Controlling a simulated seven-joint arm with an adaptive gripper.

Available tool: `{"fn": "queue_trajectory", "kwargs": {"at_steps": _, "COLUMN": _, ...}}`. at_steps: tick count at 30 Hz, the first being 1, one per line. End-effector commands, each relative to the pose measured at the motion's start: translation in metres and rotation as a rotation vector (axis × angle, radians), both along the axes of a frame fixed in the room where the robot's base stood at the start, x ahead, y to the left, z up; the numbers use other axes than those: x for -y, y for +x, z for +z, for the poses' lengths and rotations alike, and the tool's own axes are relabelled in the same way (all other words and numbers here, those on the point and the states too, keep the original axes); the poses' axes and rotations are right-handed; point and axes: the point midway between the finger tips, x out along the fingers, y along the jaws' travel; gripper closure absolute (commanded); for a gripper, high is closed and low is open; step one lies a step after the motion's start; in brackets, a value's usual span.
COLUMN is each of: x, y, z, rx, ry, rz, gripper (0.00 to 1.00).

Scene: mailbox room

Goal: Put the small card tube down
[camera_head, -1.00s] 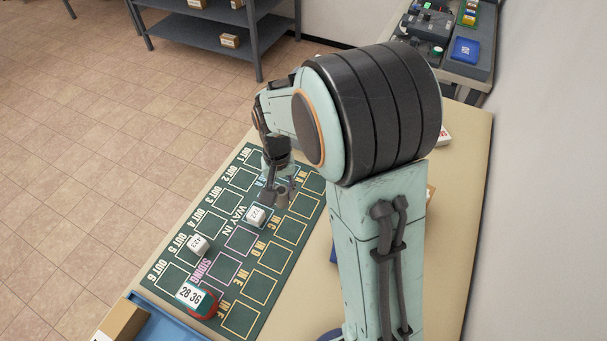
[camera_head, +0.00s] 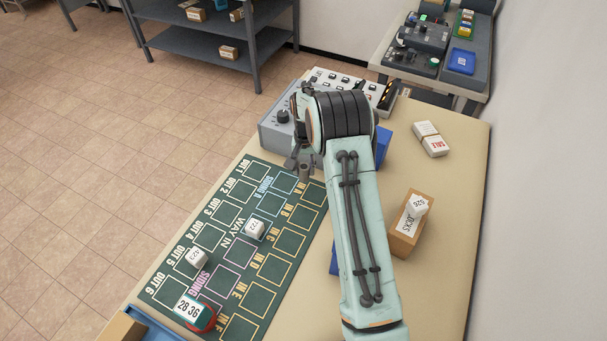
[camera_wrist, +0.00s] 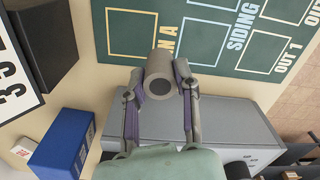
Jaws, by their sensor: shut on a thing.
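My gripper (camera_wrist: 160,88) is shut on a small grey-brown card tube (camera_wrist: 159,66), with a finger on each side of it. The tube's round end with a dark hole faces the wrist camera. In the head view my gripper (camera_head: 297,166) is at the far end of the green mat (camera_head: 228,213), near the "IN A" and "SIDING A" boxes. The tube looks to be above the mat's edge, but its exact height cannot be told. The "IN A" box (camera_wrist: 133,33) looks empty in the wrist view.
White cubes stand on the mat at "WAY IN" (camera_head: 254,229) and near "OUT 5" (camera_head: 195,257). A grey console (camera_head: 275,133) is just beyond the mat. A cardboard box (camera_head: 404,246) sits at the right.

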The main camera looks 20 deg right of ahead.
Motion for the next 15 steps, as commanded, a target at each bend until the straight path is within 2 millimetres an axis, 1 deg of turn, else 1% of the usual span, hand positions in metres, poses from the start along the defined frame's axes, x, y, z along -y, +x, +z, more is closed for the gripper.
{"fn": "queue_trajectory", "kwargs": {"at_steps": 3, "x": 0.001, "y": 0.006, "z": -0.014, "rx": -0.002, "ry": 0.0, "rz": 0.0, "gripper": 0.87}}
{"fn": "queue_trajectory", "kwargs": {"at_steps": 7, "x": 0.001, "y": 0.006, "z": -0.033, "rx": -0.002, "ry": 0.0, "rz": 0.0, "gripper": 0.87}}
{"fn": "queue_trajectory", "kwargs": {"at_steps": 10, "x": 0.001, "y": 0.006, "z": -0.038, "rx": -0.001, "ry": 0.0, "rz": 0.0, "gripper": 0.87}}
{"fn": "queue_trajectory", "kwargs": {"at_steps": 15, "x": 0.001, "y": 0.006, "z": -0.038, "rx": 0.0, "ry": 0.0, "rz": 0.0, "gripper": 0.87}}
